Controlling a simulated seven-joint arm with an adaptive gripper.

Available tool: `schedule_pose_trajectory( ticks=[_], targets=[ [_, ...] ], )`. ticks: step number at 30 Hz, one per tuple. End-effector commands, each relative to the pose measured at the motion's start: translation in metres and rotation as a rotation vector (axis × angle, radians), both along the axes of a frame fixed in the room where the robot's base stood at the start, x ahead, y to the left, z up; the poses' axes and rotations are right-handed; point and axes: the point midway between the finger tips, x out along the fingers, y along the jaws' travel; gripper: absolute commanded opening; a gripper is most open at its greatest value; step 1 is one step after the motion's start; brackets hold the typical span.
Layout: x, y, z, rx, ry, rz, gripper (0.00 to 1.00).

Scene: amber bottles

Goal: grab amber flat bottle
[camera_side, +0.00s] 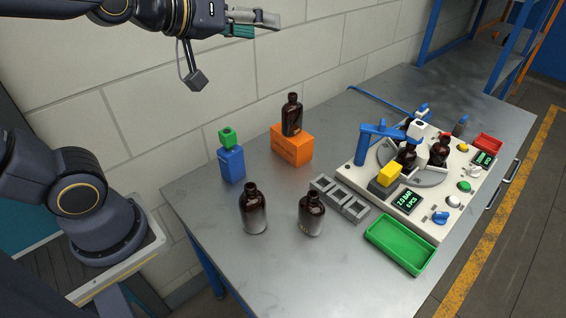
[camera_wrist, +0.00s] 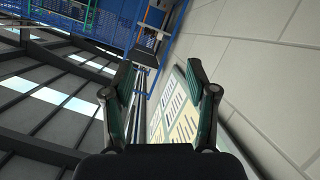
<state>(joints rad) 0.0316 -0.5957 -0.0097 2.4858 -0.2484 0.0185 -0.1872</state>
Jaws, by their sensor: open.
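Several amber bottles with dark caps are in the side view. One bottle (camera_side: 253,210) stands on the table at the front left, and another bottle (camera_side: 311,215) stands to its right. A third bottle (camera_side: 292,115) stands upright on an orange block (camera_side: 291,146). I cannot tell for sure which is the flat one. My gripper (camera_side: 262,25) is high above the table's back left, beside the wall, far from all the bottles. In the wrist view my gripper (camera_wrist: 157,72) has its fingers spread with nothing between them; no bottle shows there.
A blue block with a green top (camera_side: 230,160) stands at the left. A grey slotted rack (camera_side: 340,199) and a green tray (camera_side: 401,245) lie right of the bottles. A white machine (camera_side: 432,222) with a turntable, blue arm and more bottles fills the right.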

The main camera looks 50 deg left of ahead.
Motion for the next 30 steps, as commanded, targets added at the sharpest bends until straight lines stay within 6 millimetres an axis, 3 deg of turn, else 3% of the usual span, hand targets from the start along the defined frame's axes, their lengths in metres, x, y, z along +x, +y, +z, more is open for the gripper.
schedule_pose_trajectory(
  ticks=[3, 6, 9, 13, 20, 24, 30],
  targets=[
    [0.049, -0.005, 0.003, -0.140, -0.148, 0.090, 0.58],
    [0.081, -0.007, -0.010, -0.225, -0.253, 0.183, 0.58],
    [0.101, -0.012, -0.039, -0.257, -0.333, 0.275, 0.58],
    [0.108, -0.024, -0.086, -0.219, -0.412, 0.361, 0.58],
    [0.076, -0.067, -0.181, 0.003, -0.504, 0.355, 0.58],
    [0.039, -0.096, -0.242, 0.181, -0.509, 0.247, 0.58],
    [-0.012, -0.116, -0.330, 0.370, -0.387, 0.062, 0.58]
  ],
)
